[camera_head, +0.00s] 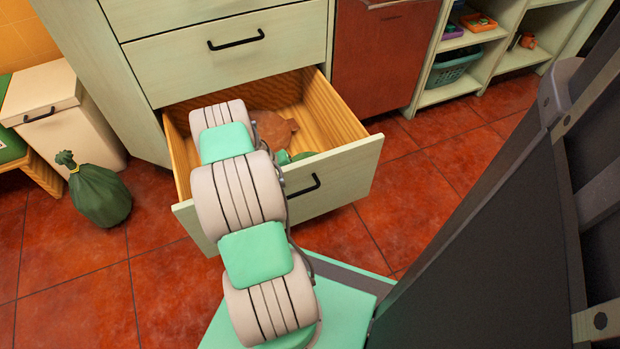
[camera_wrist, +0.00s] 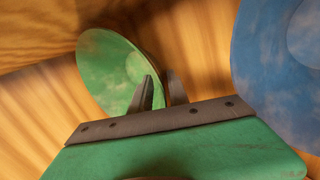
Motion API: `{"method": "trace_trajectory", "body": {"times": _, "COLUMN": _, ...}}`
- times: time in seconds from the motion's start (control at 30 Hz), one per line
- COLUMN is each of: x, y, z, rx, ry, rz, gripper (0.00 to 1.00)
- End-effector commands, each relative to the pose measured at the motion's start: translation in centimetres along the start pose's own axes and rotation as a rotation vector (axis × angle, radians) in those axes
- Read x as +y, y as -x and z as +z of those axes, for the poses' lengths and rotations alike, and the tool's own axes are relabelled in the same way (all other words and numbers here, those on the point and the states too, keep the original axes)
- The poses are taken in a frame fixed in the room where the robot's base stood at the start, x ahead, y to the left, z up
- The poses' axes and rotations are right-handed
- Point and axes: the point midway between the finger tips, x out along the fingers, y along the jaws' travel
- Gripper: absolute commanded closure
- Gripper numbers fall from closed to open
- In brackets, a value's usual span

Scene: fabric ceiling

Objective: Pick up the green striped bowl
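The green bowl (camera_wrist: 108,68) lies tilted in the wooden drawer, its inside showing in the wrist view; it has mottled lighter and darker green, and stripes are not clear. My gripper (camera_wrist: 160,90) is at its right rim. One finger is in front of the bowl's inside and the other is just outside the rim, with a gap between them. The fingers look open around the rim; whether they touch it is unclear. In the head view my arm reaches into the drawer and hides most of the bowl and gripper.
The open drawer (camera_head: 345,165) has wooden walls around my gripper. A blue round dish (camera_wrist: 275,60) lies close at the right in the wrist view. A reddish-brown item (camera_head: 275,130) lies in the drawer. A green bag (camera_head: 98,195) stands on the tiled floor at left.

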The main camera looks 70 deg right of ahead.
Motion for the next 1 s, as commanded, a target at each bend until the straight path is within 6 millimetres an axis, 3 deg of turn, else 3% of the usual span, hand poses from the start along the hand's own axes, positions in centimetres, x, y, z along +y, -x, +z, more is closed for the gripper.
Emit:
{"method": "trace_trajectory", "body": {"times": 0.23, "x": -0.03, "y": 0.03, "z": 0.00, "rx": 0.000, "ry": 0.000, "rz": 0.000, "gripper": 1.00}}
{"method": "trace_trajectory", "body": {"times": 1.0, "x": -0.04, "y": 0.06, "z": -0.02, "rx": 0.000, "ry": 0.000, "rz": 0.000, "gripper": 1.00}}
